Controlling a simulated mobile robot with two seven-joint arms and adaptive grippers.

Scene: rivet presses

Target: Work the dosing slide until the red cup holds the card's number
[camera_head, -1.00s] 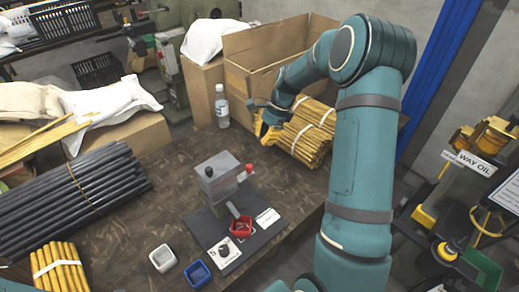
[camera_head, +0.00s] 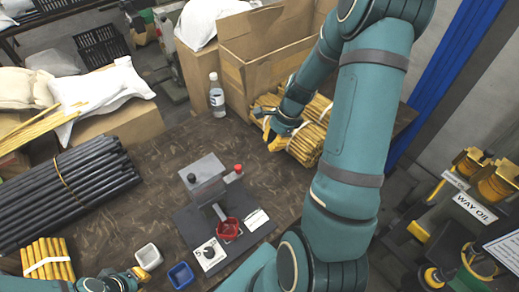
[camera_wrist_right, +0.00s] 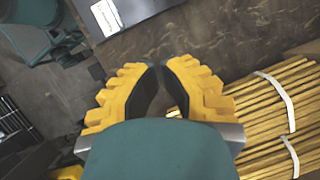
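The dosing device (camera_head: 205,174) is a grey block on a dark base plate (camera_head: 188,228), with a red knob (camera_head: 238,168) at its right side and a black knob on top. The red cup (camera_head: 228,229) stands below its chute; its contents are too small to make out.
A blue cup (camera_head: 181,275) stands right of the white one. A white plate with a black knob (camera_head: 209,253) lies at the base's front. A bottle (camera_head: 216,96), cardboard box (camera_head: 262,40), yellow rods (camera_head: 308,140) and black rods (camera_head: 65,195) surround the tabletop.

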